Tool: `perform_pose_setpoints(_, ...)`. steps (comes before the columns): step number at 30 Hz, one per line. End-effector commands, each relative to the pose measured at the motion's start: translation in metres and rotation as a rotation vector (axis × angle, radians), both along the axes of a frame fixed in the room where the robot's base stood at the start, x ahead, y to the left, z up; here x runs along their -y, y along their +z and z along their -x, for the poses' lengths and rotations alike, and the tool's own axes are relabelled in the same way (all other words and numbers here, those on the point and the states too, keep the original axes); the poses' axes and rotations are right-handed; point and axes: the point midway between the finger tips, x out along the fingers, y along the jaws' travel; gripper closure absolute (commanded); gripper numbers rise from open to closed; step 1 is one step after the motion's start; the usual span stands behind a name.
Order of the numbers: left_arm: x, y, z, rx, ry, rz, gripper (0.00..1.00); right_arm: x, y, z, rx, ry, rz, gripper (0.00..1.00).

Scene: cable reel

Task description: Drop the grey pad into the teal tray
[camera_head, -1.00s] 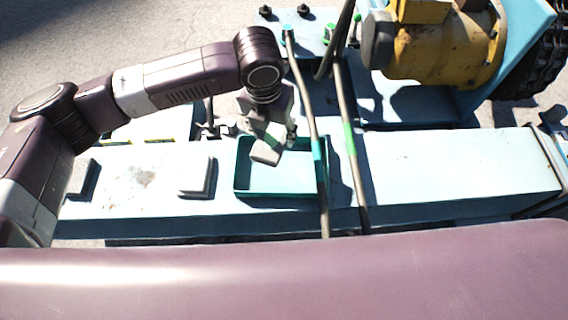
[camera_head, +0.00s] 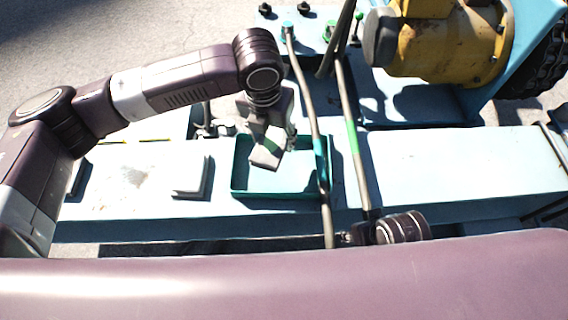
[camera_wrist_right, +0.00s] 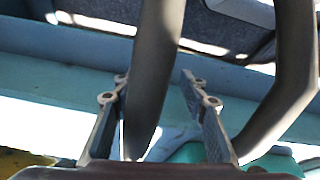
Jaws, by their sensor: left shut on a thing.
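My left gripper (camera_head: 265,138) points down over the teal tray (camera_head: 238,190) and is shut on the grey pad (camera_head: 266,159). The pad is tilted and seems to hang above the tray floor, inside the rim in the picture; its exact height I cannot tell. The tray looks empty and lies on the pale blue deck. My right gripper (camera_wrist_right: 155,90) is open in the right wrist view, with a dark hose (camera_wrist_right: 158,40) running up between its fingers; I cannot tell whether they touch. In the head view, only part of my right arm shows at the lower middle.
Two hoses (camera_head: 350,135) run down past the tray's right side, one crossing its right end. A pale block (camera_head: 190,178) sits left of the tray. A yellow motor (camera_head: 445,45) stands at the upper right. The deck right of the hoses (camera_head: 460,165) is clear.

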Motion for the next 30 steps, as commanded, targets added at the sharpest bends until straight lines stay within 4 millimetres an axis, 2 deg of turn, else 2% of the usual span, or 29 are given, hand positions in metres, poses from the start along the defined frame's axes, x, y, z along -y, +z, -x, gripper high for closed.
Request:
perform_pose_setpoints(1,0.0,-0.006,0.0,0.001,0.0,0.0,0.79,0.0,0.004,0.001,0.007,0.0,0.0,0.6)
perform_pose_setpoints(9,0.0,-0.013,0.0,0.001,0.0,0.001,0.79,0.002,0.031,0.009,0.02,-0.002,0.0,0.6)
perform_pose_setpoints(21,0.0,-0.014,0.0,0.001,0.0,0.001,0.79,0.003,0.038,0.012,0.022,-0.003,-0.001,0.6)
perform_pose_setpoints(22,0.0,-0.014,0.0,0.001,0.0,0.001,0.49,0.003,0.038,0.011,0.022,-0.003,-0.001,0.6)
perform_pose_setpoints(27,0.0,-0.014,0.0,0.0,0.0,0.0,0.3,0.002,0.038,0.011,0.022,-0.003,-0.001,0.6)
perform_pose_setpoints(30,0.0,-0.014,0.0,0.0,0.0,0.0,0.3,0.002,0.037,0.011,0.022,-0.002,-0.001,0.6)
